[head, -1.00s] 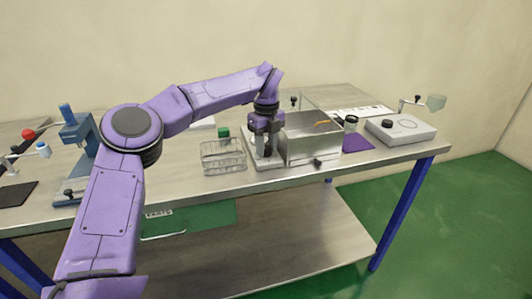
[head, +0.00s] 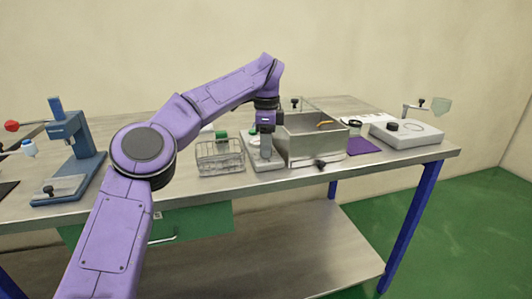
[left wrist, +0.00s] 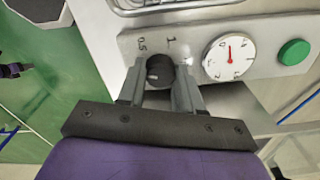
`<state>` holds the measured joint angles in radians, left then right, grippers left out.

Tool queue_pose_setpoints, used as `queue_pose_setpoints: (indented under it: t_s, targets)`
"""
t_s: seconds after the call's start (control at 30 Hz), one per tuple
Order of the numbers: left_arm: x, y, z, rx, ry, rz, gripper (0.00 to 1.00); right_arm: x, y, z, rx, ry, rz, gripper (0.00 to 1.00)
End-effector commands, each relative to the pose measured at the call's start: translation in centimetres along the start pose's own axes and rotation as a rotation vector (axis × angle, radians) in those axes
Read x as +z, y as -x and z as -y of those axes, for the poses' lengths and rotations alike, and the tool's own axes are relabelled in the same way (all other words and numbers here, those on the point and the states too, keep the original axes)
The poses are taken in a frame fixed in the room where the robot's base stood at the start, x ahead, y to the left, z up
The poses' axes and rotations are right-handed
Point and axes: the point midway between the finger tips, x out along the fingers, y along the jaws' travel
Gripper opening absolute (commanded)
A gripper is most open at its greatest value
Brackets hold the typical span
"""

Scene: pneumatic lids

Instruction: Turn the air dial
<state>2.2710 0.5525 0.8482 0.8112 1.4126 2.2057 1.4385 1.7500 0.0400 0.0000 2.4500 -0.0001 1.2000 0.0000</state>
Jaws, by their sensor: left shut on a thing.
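The black air dial (left wrist: 160,72) stands on a light grey panel (left wrist: 267,29) in the left wrist view, with 0.5 and 1 marked beside it. My left gripper (left wrist: 160,82) has one finger on each side of the dial and is shut on it. In the head view my left gripper (head: 266,153) points down at the panel, left of the metal basin, and hides the dial. A round white gauge (left wrist: 229,56) with a red needle sits right of the dial. A green button (left wrist: 293,52) is beyond the gauge. My right gripper is not in view.
A metal basin (head: 310,150) stands right beside the gripper, and a wire rack (head: 220,158) stands to its left. A blue press (head: 75,150) is at the far left. A white device (head: 405,134) is at the right on the table (head: 230,192).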

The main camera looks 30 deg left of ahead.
Motion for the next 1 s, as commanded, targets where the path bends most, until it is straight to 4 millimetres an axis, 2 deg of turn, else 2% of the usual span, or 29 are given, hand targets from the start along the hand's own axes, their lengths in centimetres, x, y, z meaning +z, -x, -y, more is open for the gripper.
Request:
queue_pose_setpoints:
  t_s: [0.1,0.5,1.0]
  targets:
    - [0.0,-0.2,0.1,-0.004,0.091,-0.001,0.04,0.5,-1.1,0.1,0.000,0.000,0.000,0.43]
    - [0.0,0.0,0.1,-0.003,0.296,0.000,0.04,1.0,-2.4,0.2,0.000,0.000,0.000,0.43]
    - [0.1,0.1,0.1,-0.003,0.338,0.000,0.04,1.1,-2.6,0.2,0.000,0.000,0.000,0.43]
